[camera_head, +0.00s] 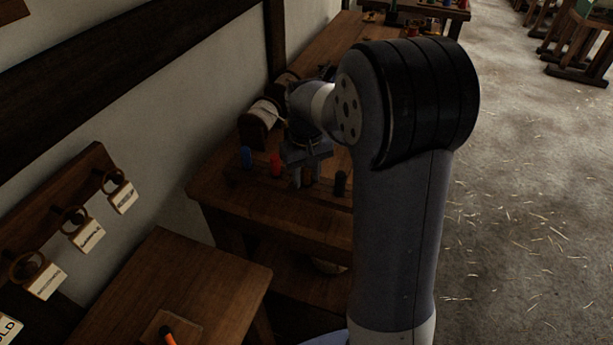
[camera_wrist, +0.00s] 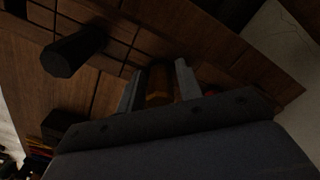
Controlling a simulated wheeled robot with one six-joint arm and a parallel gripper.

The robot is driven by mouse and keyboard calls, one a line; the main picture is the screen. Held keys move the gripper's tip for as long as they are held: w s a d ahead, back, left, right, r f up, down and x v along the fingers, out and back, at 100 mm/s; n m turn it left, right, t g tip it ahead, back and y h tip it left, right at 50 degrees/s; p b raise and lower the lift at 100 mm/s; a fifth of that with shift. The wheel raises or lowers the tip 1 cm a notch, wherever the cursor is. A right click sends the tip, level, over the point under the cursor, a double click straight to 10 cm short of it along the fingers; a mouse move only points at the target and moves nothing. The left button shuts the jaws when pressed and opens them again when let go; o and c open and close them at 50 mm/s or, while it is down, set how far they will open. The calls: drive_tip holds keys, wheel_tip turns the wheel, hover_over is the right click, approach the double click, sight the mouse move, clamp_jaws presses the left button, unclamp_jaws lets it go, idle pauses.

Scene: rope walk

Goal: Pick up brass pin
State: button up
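The brass pin (camera_wrist: 158,84) is a brownish-orange upright piece in the wrist view. It stands between the two grey fingers of my gripper (camera_wrist: 159,88), with a small gap visible on each side. In the head view my gripper (camera_head: 307,172) points down over the wooden bench (camera_head: 262,206), between a red pin (camera_head: 275,165) and a black pin (camera_head: 340,183). The gripper looks open around the brass pin. The brass pin is mostly hidden by the fingers in the head view.
A blue pin (camera_head: 246,157) stands left of the red one. The black pin also shows in the wrist view (camera_wrist: 73,54). A spool of pale cord (camera_head: 262,117) sits behind at the wall. A lower table (camera_head: 215,280) is at front left.

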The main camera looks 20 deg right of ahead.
clamp_jaws()
wheel_tip(320, 180, up, 10)
drive_tip(key=shift+r+p, duration=0.15)
drive_tip(key=shift+p, duration=0.2)
idle(0.4)
